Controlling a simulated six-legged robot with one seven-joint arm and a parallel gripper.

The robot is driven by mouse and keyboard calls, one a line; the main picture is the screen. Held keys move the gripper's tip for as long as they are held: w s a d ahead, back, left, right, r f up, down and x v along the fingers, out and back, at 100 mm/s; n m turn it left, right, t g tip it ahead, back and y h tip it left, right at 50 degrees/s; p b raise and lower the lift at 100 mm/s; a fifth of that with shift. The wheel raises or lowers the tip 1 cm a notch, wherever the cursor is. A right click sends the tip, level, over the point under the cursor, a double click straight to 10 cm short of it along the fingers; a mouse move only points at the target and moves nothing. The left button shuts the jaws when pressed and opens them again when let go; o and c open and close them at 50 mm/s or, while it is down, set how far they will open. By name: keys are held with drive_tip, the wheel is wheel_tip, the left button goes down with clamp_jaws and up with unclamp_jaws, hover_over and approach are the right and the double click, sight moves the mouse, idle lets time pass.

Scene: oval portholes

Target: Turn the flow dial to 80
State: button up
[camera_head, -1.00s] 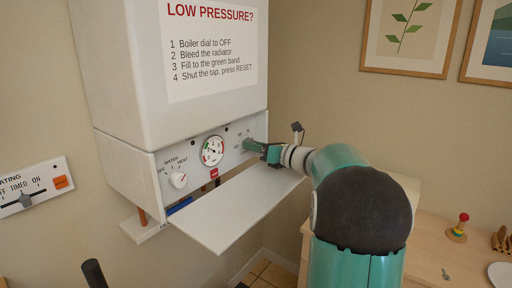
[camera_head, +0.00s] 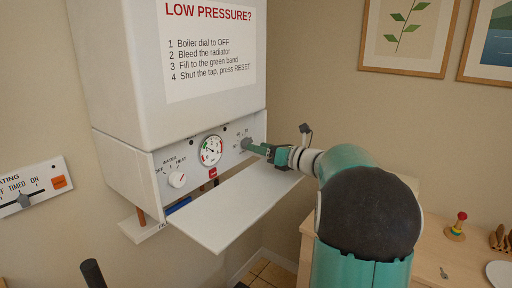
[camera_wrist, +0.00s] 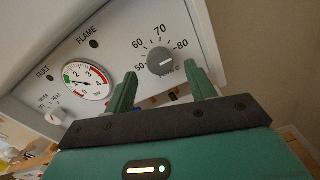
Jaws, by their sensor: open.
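The flow dial (camera_wrist: 161,61) is a grey round knob on the boiler's white panel, with 50, 60, 70 and 80 printed around it in the wrist view. Its light pointer line lies toward the right, roughly on the 80 side. My gripper (camera_wrist: 161,92) is open, its two green fingers apart, one on each side below the dial, and nothing is between them. In the head view the dial (camera_head: 246,144) is partly hidden by my gripper (camera_head: 254,148), which is just in front of it.
A pressure gauge (camera_wrist: 86,81) and a white water/heat dial (camera_head: 177,180) sit left of the flow dial. A red button (camera_head: 213,173) is below the gauge. The lowered white flap (camera_head: 235,212) juts out under the panel and my gripper. A wooden table (camera_head: 450,260) stands at right.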

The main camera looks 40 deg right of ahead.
drive_tip(key=v, duration=1.1)
